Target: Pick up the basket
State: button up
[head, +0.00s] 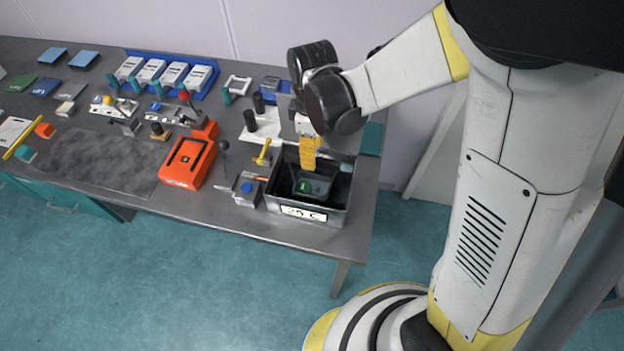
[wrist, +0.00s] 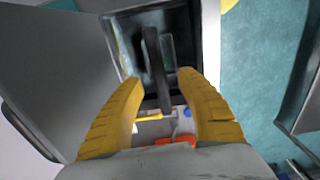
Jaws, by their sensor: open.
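The basket (head: 318,184) looks like a dark piece with a green patch, inside a grey open-topped bath (head: 335,217) labelled "25 C" at the right end of the bench. In the wrist view a dark upright bar, seemingly the basket's handle (wrist: 156,62), runs across the bath's dark opening. My gripper (head: 308,168) points down over the bath, its yellow fingers above the basket. In the wrist view my gripper (wrist: 160,82) is open, fingers apart, with the bar's lower end in line with the gap. I cannot tell whether they touch it.
Left of the bath are a small grey device with a blue knob (head: 247,188), a yellow-handled tool (head: 263,153) and an orange box (head: 188,162). Black cylinders (head: 250,121) stand behind. The bath walls surround the basket closely. Teal floor lies beyond the bench edge.

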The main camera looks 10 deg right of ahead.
notch_tip(320, 180, down, 3)
jog(key=shift+r, duration=0.1)
grip_shut()
dwell(0.3)
